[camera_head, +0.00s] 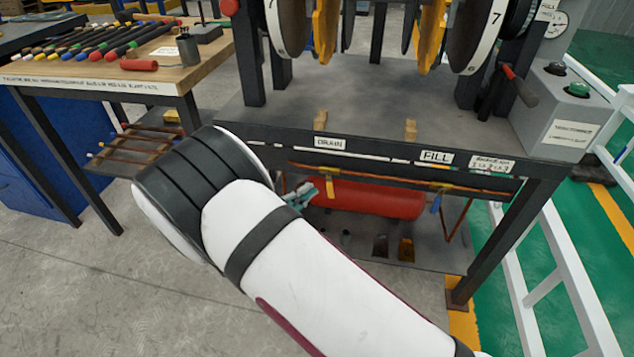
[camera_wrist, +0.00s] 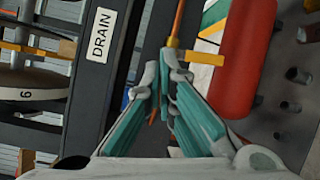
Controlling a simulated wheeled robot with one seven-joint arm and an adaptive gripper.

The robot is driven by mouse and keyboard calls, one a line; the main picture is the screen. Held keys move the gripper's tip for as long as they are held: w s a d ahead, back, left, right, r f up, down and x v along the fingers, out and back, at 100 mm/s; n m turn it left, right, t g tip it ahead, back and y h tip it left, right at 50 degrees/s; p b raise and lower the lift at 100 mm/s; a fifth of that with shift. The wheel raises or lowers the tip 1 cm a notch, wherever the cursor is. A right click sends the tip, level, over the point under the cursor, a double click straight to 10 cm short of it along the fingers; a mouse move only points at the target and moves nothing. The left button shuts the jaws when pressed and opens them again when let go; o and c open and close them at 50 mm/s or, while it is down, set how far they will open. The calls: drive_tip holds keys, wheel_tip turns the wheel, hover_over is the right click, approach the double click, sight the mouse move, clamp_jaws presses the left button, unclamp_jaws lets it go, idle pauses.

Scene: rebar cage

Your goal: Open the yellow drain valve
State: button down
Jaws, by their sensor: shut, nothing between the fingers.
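The DRAIN label (camera_head: 330,143) is on the dark front rail of the bench; it also shows sideways in the wrist view (camera_wrist: 101,34). A yellow part of the drain valve (camera_wrist: 205,58) sits on the thin copper pipe in the wrist view, just beyond my fingertips. My gripper (camera_head: 308,190), with teal fingers, is below the DRAIN label in the head view. In the wrist view my gripper (camera_wrist: 164,75) is shut and empty, its tips close beside the pipe and valve. Whether they touch the valve I cannot tell.
A red tank (camera_head: 370,198) lies under the bench behind the gripper. A tool table (camera_head: 110,65) stands left. White railing (camera_head: 560,260) runs along the right.

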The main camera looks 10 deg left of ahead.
sight(330, 190)
drive_tip(key=s+a+f+t+y+p, duration=0.1)
drive_tip(key=s+a+f+t+y, duration=0.15)
drive_tip(key=a+f, duration=0.5)
drive_tip(key=w+d+b, duration=0.2)
drive_tip(key=w+d, duration=0.6)
drive_tip(key=w, duration=0.2)
drive_tip(key=shift+d+n+y, duration=0.15)
drive_tip(key=shift+n+y, duration=0.25)
drive_tip(key=shift+y, duration=0.05)
